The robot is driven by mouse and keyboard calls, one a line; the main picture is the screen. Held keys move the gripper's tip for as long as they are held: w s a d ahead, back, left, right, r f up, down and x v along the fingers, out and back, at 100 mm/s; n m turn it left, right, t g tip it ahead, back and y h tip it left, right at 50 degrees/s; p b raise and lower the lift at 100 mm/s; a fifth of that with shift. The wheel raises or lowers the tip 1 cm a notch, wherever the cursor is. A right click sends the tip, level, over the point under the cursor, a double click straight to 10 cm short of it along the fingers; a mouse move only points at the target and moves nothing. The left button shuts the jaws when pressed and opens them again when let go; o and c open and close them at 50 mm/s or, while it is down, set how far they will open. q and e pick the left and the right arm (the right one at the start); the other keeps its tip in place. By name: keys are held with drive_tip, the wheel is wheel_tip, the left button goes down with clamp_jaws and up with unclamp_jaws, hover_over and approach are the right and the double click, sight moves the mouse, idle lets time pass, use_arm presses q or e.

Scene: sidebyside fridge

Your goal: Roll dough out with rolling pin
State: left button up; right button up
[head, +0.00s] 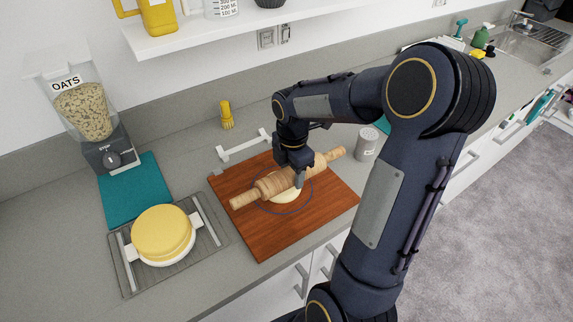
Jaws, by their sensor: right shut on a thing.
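In the head view a wooden rolling pin (271,187) lies slantwise over the reddish-brown cutting board (254,240). A pale piece of dough (288,195) shows beneath the pin near the middle of the board; the pin and gripper hide part of it. A thin dark ring surrounds the dough. My right gripper (299,178) points down at the middle of the pin and is shut on it. Whether the pin presses on the dough is hard to tell. My left gripper is not in view.
A yellow round block (162,232) sits on a grey rack (132,280) at left, near a teal mat (133,187) and an oats dispenser (84,112). A grey can (367,143) stands right of the board. A white-grey holder (243,147) is behind it. The counter's front edge is close.

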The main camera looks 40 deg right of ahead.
drive_tip(key=b, duration=0.4)
hover_over(291, 198)
wheel_tip(291, 198, down, 6)
drive_tip(key=shift+r, duration=0.2)
drive_tip(key=shift+f+b, duration=0.6)
drive_tip(key=shift+f, duration=0.15)
idle(0.6)
idle(0.5)
